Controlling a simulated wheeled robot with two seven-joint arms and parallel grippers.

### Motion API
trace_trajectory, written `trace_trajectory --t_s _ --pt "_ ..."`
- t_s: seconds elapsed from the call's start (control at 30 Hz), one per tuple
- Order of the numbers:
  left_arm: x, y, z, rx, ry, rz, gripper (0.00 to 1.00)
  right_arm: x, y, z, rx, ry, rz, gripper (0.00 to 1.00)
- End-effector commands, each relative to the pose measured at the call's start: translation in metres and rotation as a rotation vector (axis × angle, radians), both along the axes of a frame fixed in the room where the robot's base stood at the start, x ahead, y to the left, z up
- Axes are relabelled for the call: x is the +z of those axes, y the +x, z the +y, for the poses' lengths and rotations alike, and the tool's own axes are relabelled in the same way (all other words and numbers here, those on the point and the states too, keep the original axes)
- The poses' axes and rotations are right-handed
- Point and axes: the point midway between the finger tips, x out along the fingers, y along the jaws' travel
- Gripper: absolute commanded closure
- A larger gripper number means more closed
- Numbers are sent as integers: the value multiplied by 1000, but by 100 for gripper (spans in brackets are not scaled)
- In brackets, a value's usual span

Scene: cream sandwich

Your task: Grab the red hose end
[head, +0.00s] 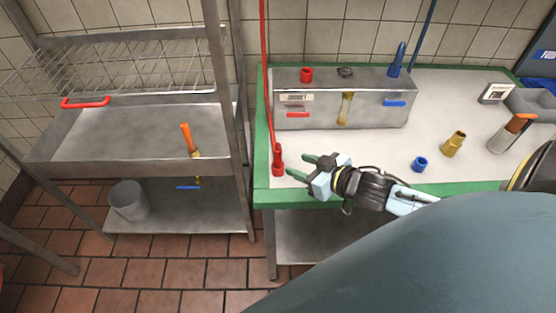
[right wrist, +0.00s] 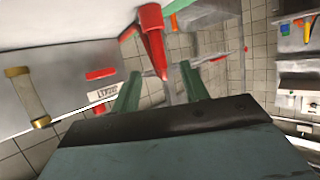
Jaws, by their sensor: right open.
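The red hose end (head: 277,160) stands upright on the table's left edge, with its thin red hose running up the wall. My right gripper (head: 296,166) is just to its right, with its green fingers pointing left at it. In the right wrist view the red hose end (right wrist: 152,40) shows just beyond and between the two open fingers (right wrist: 160,85). The fingers look apart from it and hold nothing. My left gripper is not in view.
A metal box (head: 330,104) with red and blue fittings stands behind on the green-edged table (head: 430,172). A blue ring (head: 420,164) and a brass fitting (head: 454,144) stand to the right. A metal shelf post (head: 228,100) rises close to the left.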

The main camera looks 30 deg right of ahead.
Motion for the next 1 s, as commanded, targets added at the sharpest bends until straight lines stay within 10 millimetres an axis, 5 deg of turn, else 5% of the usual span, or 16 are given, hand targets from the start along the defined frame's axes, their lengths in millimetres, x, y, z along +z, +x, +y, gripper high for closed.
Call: trace_trajectory --t_s 0.3,1.0 --pt "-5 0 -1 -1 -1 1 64 -19 44 10 -1 -1 -1 55" --pt "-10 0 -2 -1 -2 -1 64 -50 100 22 -2 -1 1 55"
